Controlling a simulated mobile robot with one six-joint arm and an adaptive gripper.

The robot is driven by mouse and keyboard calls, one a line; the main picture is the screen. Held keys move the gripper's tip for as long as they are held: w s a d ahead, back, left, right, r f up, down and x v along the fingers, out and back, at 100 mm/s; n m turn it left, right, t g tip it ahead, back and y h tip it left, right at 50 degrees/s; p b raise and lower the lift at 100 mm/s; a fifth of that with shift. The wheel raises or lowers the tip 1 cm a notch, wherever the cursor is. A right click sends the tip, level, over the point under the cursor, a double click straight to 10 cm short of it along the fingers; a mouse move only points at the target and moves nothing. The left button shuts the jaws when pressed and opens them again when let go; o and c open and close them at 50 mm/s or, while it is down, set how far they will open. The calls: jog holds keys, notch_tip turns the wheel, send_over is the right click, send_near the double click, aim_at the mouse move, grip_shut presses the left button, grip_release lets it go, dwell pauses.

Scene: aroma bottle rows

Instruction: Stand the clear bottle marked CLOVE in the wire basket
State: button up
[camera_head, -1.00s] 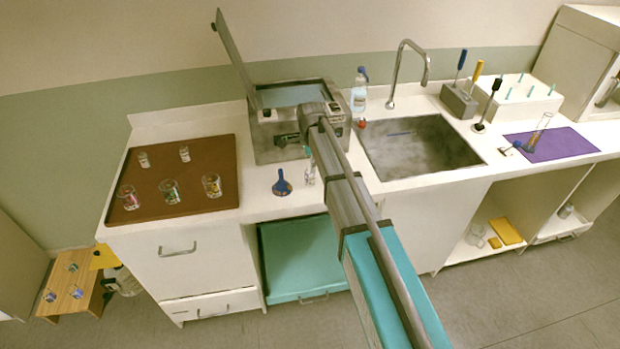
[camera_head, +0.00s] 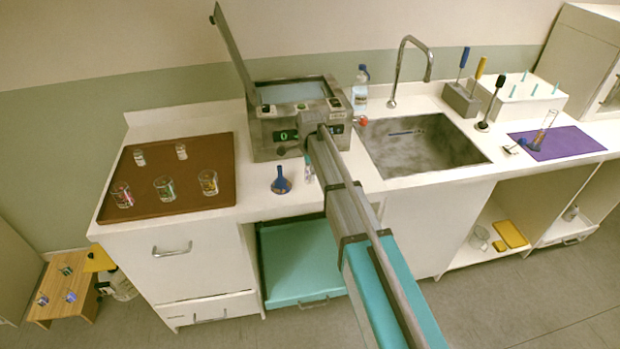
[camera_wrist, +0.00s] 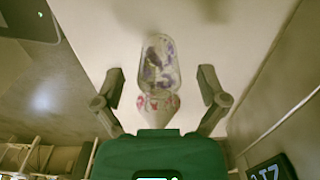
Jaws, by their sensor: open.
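A small clear bottle (camera_wrist: 158,70) with purple and red marks lies between the two fingers of my gripper (camera_wrist: 160,92) in the wrist view. The fingers are open, with a gap on each side of the bottle. I cannot read a name on it. In the head view a small clear bottle (camera_head: 308,172) stands on the counter beside my arm, partly hidden by it. My fingers are hidden in that view. I cannot make out the wire basket for certain in either view.
A blue funnel (camera_head: 281,181) stands left of the bottle, in front of a grey machine (camera_head: 262,148) with a raised lid. A brown tray (camera_head: 150,206) holds several glass containers. The sink (camera_head: 425,152) is to the right. A wooden stool (camera_head: 62,312) holds small bottles.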

dwell(0.5)
grip_shut()
dwell(0.3)
jog(key=shift+r, duration=0.15)
notch_tip(320, 180, up, 3)
jog(key=p, duration=0.3)
jog(key=s+d+r+p, duration=0.3)
jog(key=s+r+p, duration=0.6)
jog(key=s, duration=0.4)
jog(key=shift+s+d+r+p, duration=0.3)
jog(key=shift+d+r+p, duration=0.1)
jog(key=shift+p, duration=0.15)
